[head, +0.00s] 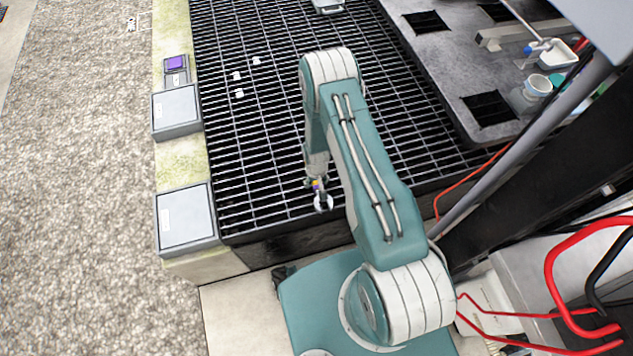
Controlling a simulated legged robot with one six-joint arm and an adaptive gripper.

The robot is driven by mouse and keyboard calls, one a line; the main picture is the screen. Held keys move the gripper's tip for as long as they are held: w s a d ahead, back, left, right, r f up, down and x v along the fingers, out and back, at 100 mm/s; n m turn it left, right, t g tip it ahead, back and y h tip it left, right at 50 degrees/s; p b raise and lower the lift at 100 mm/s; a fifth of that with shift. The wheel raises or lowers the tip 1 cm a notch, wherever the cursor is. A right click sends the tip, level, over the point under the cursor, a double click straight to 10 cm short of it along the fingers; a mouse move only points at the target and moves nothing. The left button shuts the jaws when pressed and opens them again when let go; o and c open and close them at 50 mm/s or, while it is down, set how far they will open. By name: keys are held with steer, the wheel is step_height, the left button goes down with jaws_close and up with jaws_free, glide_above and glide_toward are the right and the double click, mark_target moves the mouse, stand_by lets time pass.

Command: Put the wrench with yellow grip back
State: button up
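My gripper (316,186) hangs at the end of my arm, over the near part of the dark grating, and is small in the head view. Small yellow and purple patches show at its fingers. Just below them is a pale, ring-like metal end (323,203), which looks like the head of the wrench with the yellow grip. The rest of the wrench is hidden or too small to make out. I cannot tell whether the fingers are closed on it or whether it touches the grating.
The grating (270,150) bears several small white pieces (239,93) at upper left. Grey boxes (185,216) line its left ledge. Red hoses (550,265) hang at lower right.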

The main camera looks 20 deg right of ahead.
steer(key=shift+r, duration=0.1)
step_height(320, 180, up, 40)
steer(key=s+t, duration=0.1)
steer(key=t, duration=0.2)
steer(key=s+r+t, duration=0.2)
steer(key=s+r, duration=1.5)
steer(key=s, duration=0.3)
steer(key=shift+r+t, duration=0.3)
steer(key=shift+r, duration=0.05)
